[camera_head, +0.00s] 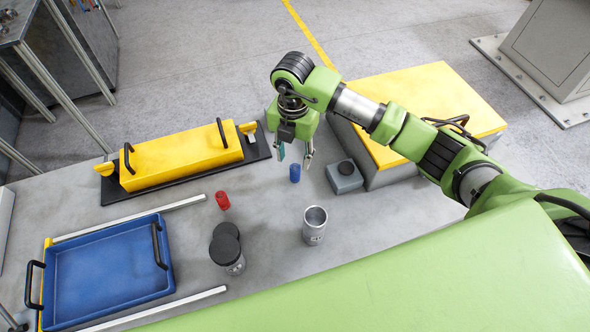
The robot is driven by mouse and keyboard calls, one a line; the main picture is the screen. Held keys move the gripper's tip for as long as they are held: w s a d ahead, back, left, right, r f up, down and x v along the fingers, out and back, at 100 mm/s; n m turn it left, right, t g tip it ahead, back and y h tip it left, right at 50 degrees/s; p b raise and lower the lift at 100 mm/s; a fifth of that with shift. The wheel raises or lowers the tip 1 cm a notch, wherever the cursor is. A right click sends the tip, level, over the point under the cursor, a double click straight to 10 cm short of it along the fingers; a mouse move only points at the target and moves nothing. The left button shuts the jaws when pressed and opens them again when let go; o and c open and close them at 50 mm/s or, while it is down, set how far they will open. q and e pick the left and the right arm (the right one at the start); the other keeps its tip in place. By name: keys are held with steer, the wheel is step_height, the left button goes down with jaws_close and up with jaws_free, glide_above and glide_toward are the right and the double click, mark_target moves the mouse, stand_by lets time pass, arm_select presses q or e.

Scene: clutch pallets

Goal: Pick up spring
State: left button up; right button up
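A small blue cylinder (295,173) stands on the grey table (262,278), and a small red cylinder (222,200) is to its left. Either could be the spring; coils are too small to make out. My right gripper (295,158) points down with its fingers apart and nothing between them. In the picture its fingertips are just above the blue cylinder, one to each side; I cannot tell the exact height. My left gripper is out of view.
An open metal cup (314,226) and a black-lidded jar (227,250) stand nearer. A small grey box (344,178) is right of the blue cylinder, beside a larger yellow-topped box (430,95). A yellow handled block (185,158) and blue tray (60,290) are left.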

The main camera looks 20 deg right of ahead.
mark_target(296, 166)
steer(key=f+p, duration=0.1)
steer(key=f, duration=0.1)
steer(key=f+p, duration=0.1)
steer(key=f, duration=0.1)
steer(key=shift+s+d, duration=0.15)
steer(key=shift+s, duration=0.05)
steer(key=shift+f, duration=0.7)
steer(key=c, duration=1)
